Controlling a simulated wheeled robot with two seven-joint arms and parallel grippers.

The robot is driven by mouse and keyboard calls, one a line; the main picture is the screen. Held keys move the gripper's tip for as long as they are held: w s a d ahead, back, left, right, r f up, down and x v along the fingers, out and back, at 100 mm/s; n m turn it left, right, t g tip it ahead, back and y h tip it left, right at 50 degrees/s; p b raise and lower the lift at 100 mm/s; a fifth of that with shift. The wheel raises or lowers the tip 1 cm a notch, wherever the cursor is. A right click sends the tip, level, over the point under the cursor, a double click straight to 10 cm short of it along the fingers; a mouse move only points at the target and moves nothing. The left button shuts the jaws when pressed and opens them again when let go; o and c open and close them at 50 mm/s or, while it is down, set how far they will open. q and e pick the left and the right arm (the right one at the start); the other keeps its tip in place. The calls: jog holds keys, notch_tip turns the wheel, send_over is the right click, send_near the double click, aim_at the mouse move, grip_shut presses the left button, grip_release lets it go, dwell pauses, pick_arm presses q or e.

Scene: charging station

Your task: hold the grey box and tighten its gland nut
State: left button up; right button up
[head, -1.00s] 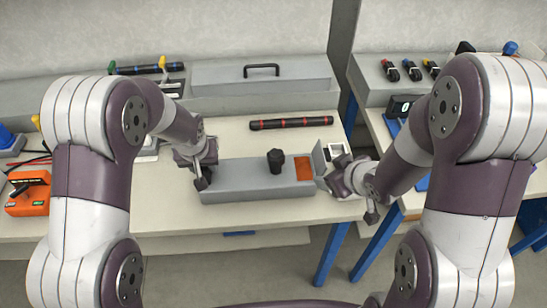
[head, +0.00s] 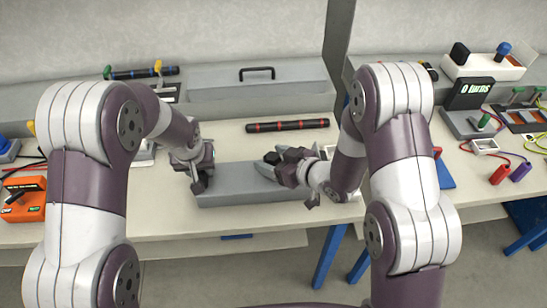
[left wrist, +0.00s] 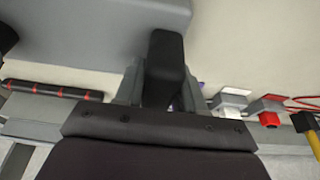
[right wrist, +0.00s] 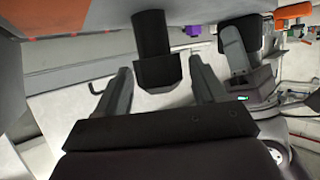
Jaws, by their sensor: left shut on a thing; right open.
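The grey box (head: 245,186) lies on the bench in front of me, its right part hidden by my right arm in the head view. My left gripper (head: 200,180) is at its left end. In the left wrist view it is shut on a black grip (left wrist: 166,60) at the box. The black gland nut (head: 272,158) stands up from the box top, partly hidden by my right gripper (head: 287,166). In the right wrist view the nut (right wrist: 157,65) sits between the open fingers, with a gap on both sides.
A display (head: 476,92) at the right reads "0 turns". A black bar with red bands (head: 287,125) lies behind the box, before a grey case with a handle (head: 258,85). An orange device (head: 20,200) stands at the left. Cables and coloured plugs lie at the right.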

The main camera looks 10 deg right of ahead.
jog(key=shift+c, duration=0.3)
jog(key=c, duration=0.9)
jog(key=shift+a+m+t+h, duration=0.1)
jog(key=shift+m+t+h, duration=0.2)
jog(key=shift+a+m+t+h, duration=0.1)
jog(key=shift+m+t+h, duration=0.6)
jog(key=shift+m+h, duration=0.5)
jog(key=m+t+h, duration=0.1)
jog(key=m+h, duration=0.3)
jog(key=h, duration=0.1)
jog(key=shift+a+m, duration=0.15)
jog(key=shift+m, duration=0.15)
jog(key=m+h, duration=0.3)
jog(key=h, duration=0.1)
jog(key=shift+w, duration=0.1)
jog(key=shift+m+g+h, duration=0.6)
jog(key=shift+m+h, duration=1)
jog(key=shift+h, duration=0.1)
